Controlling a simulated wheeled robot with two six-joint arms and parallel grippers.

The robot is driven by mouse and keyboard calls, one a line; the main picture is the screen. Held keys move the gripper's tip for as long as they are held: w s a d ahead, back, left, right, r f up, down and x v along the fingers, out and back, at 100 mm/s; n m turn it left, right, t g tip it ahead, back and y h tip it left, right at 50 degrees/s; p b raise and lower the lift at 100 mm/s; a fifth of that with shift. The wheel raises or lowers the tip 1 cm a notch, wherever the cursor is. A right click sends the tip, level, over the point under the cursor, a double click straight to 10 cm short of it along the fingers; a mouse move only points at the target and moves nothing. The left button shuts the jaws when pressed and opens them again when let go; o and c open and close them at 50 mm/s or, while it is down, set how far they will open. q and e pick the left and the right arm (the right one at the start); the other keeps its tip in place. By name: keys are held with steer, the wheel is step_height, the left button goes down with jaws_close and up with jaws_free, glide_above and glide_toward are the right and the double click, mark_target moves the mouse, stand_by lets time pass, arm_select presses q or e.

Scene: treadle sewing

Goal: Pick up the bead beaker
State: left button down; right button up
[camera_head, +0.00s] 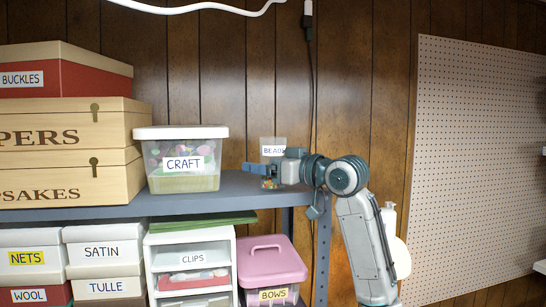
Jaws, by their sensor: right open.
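The bead beaker (273,142) is a small clear beaker with a white BEADS label, upright near the right end of the grey shelf (190,208). Coloured beads show low in it. My right gripper (268,168) is open at the beaker, coming from the right. Its blue fingers cross in front of the beaker's middle and hide part of it. I cannot tell whether they touch it. My left gripper is not in view.
A clear CRAFT box (182,138) with a white lid stands left of the beaker, with a gap between. Wooden and red boxes stack at far left. Below are labelled boxes, a drawer unit (190,242) and a pink BOWS box (268,266). A pegboard (480,150) is at right.

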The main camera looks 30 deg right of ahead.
steer(key=shift+w+f, duration=0.15)
steer(key=shift+w, duration=0.15)
steer(key=shift+s+d, duration=0.1)
steer(key=shift+s, duration=0.1)
steer(key=c, duration=1.1)
steer(key=shift+w, duration=0.1)
steer(key=shift+r, duration=0.2)
